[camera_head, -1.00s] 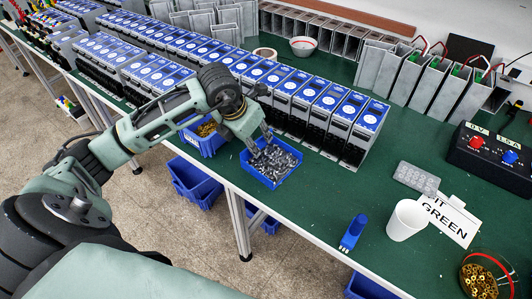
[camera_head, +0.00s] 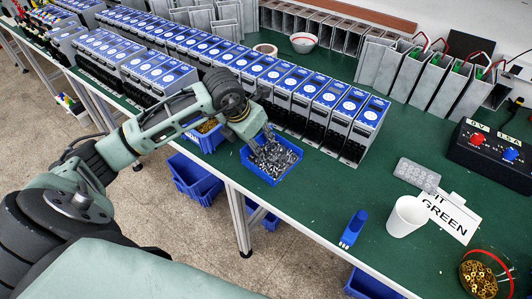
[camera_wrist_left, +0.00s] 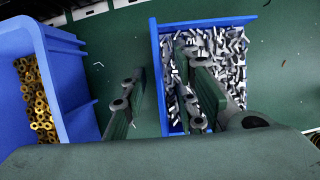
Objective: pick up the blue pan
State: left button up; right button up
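A blue pan (camera_head: 291,172) filled with small silver metal parts sits on the green bench near its front edge. It also shows in the left wrist view, where its left wall (camera_wrist_left: 155,85) is seen from above. My left gripper (camera_head: 260,146) is over the pan's far left side, pointing down. In the left wrist view the gripper (camera_wrist_left: 163,72) is open, with one finger left of that wall and the other over the metal parts inside. I cannot tell whether either finger touches the pan. My right gripper is not in view.
A second blue bin (camera_wrist_left: 62,75) with brass parts stands close on the left. A row of blue-topped units (camera_head: 325,105) stands just behind the pan. A white cup (camera_head: 406,217) and a small blue object (camera_head: 353,230) are to the right. Bench between is clear.

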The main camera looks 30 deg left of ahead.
pick_arm(q)
jog(key=shift+c, duration=0.2)
grip_shut()
dwell(0.5)
